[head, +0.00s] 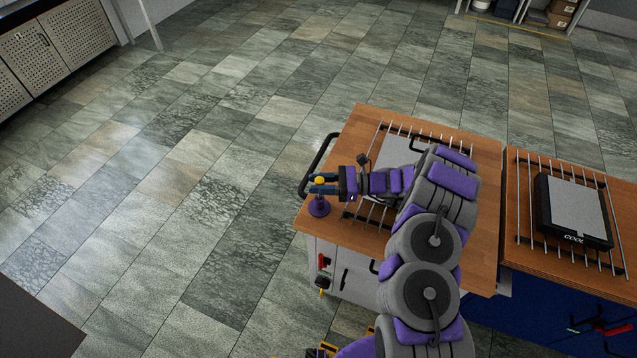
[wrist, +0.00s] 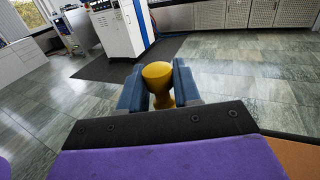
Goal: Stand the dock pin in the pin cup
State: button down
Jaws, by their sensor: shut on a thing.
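The yellow dock pin (head: 320,180) is between the blue-grey fingers of my gripper (head: 323,184), which is shut on it. In the wrist view the pin (wrist: 158,76) has a wide rounded top and a narrower part below, and it looks roughly upright between the fingers (wrist: 158,88). A purple round cup, apparently the pin cup (head: 319,207), stands at the left corner of the wooden bench top. My gripper is over or just behind it in the head view. The pin's lower end is hidden, so I cannot tell whether it is inside the cup.
The wooden bench (head: 480,150) carries a metal rack with a grey plate (head: 395,153), partly behind my arm. A black handle (head: 318,163) sticks out at its left edge. A second bench at the right holds a rack with a device marked COOL (head: 574,212). Floor at left is clear.

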jog(key=shift+f+b, duration=0.85)
jog(key=shift+f, duration=0.7)
dwell(0.5)
jog(key=shift+s+f, duration=0.15)
jog(key=shift+f, duration=0.15)
